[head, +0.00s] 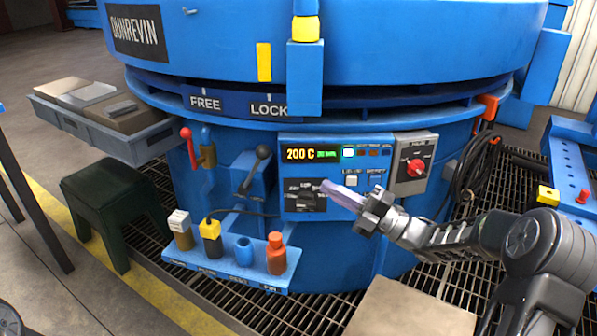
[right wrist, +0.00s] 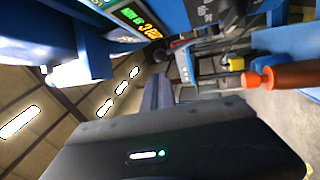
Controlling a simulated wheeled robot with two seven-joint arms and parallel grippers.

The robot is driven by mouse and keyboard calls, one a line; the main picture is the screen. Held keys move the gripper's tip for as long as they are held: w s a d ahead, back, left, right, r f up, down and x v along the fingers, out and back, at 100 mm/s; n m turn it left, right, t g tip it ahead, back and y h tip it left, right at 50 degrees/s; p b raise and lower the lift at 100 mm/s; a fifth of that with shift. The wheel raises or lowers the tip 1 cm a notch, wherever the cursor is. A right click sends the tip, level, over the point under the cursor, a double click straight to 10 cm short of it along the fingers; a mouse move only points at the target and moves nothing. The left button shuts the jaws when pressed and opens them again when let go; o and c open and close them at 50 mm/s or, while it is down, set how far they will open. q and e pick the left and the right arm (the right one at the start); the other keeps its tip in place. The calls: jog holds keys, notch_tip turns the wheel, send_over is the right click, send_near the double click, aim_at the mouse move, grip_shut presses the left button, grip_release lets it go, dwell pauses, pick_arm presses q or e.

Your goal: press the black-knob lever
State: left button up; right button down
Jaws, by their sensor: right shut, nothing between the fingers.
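The black-knob lever (head: 262,153) stands tilted up from a blue box on the front of the furnace, left of the control panel (head: 333,153). My right gripper (head: 324,187) reaches in from the right, with its fingers together and empty. Its tips are in front of the panel's lower part, beside a dark fitting (head: 305,198), right of and below the knob. I cannot tell whether the tips touch the panel. In the right wrist view the closed fingers (right wrist: 157,97) point away from the camera. My left gripper is not in view.
A red-knob lever (head: 187,134) stands farther left. A red rotary switch (head: 416,168) is right of the panel. Below, a blue shelf (head: 215,276) holds several coloured pieces, including an orange bottle-like one (head: 276,255). A grey tray (head: 105,138) and green stool (head: 112,195) are at left.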

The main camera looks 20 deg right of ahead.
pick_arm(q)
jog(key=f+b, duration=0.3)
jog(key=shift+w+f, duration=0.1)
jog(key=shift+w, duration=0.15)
pick_arm(e)
jog(key=x, duration=1.3)
jog(key=shift+w+a+r, duration=0.15)
jog(key=shift+w+a, duration=0.1)
jog(key=shift+a, duration=0.05)
